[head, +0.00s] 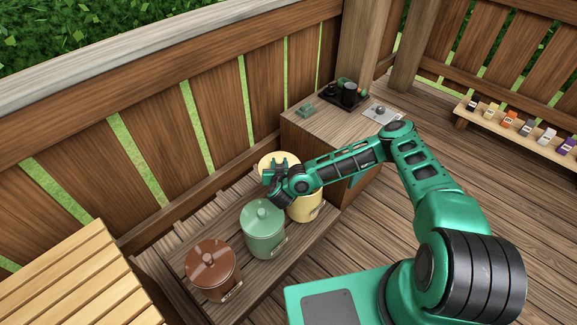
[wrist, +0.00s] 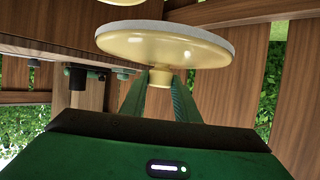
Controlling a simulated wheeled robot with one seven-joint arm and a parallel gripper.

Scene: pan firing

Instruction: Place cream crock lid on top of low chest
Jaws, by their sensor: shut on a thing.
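The cream crock lid (wrist: 165,45) is a round pale yellow disc with a knob. My gripper (wrist: 160,84) is shut on the knob in the wrist view. In the head view, the lid (head: 277,158) shows partly behind my gripper (head: 278,168), close to the cream crock (head: 305,209). My wrist hides most of that crock's top. The low chest (head: 308,128) is the wooden box beyond the crocks, to the right of the lid, with bare top between its items.
A green lidded crock (head: 264,232) and a brown lidded crock (head: 211,270) stand on the wooden platform. On the chest are a small green item (head: 306,110), a black tray with dark containers (head: 347,94) and a pale sheet (head: 382,114). A fence (head: 160,122) runs behind.

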